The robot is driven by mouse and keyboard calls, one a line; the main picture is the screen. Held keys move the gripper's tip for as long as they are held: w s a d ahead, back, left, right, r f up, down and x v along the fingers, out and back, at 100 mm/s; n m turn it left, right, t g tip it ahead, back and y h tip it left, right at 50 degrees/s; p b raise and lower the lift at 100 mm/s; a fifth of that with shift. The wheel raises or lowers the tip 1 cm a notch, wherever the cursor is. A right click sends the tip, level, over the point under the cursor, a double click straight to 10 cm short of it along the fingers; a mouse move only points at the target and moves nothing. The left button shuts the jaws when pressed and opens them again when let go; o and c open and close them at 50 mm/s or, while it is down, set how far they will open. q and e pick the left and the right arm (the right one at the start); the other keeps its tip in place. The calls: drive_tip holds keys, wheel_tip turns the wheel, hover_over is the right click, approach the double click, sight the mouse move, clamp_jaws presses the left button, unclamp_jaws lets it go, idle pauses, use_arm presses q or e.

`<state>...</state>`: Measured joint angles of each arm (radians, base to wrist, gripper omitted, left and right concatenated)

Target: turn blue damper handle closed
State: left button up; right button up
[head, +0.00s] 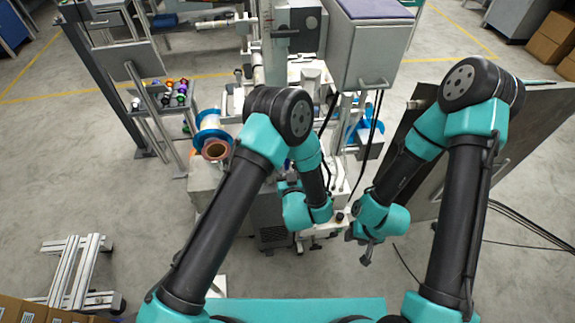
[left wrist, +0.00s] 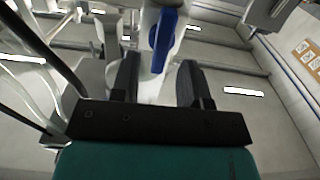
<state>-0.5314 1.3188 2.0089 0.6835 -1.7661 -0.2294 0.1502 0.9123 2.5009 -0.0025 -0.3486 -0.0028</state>
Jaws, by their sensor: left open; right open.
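The blue damper handle (left wrist: 163,38) shows in the left wrist view as a blue lever on a white pipe-like body (left wrist: 155,85). My left gripper (left wrist: 158,64) is open, its two dark fingers on either side of the white body. The blue handle appears just beyond the fingertips; I cannot tell whether anything touches. In the head view my left wrist hides this spot, and I cannot pick out the handle with certainty. My right gripper (head: 366,252) is open and empty, low at the right of the machine, pointing down.
A grey control box (head: 372,55) stands above the machine. A blue-flanged reel (head: 212,130) and a copper-coloured roll (head: 215,149) sit at its left. A dark panel (head: 520,135) and cables lie right. A metal frame (head: 78,270) stands lower left. Open floor surrounds these.

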use_arm(q)
drive_tip(key=shift+w+a, duration=0.15)
drive_tip(key=shift+w, duration=0.85)
clamp_jaws()
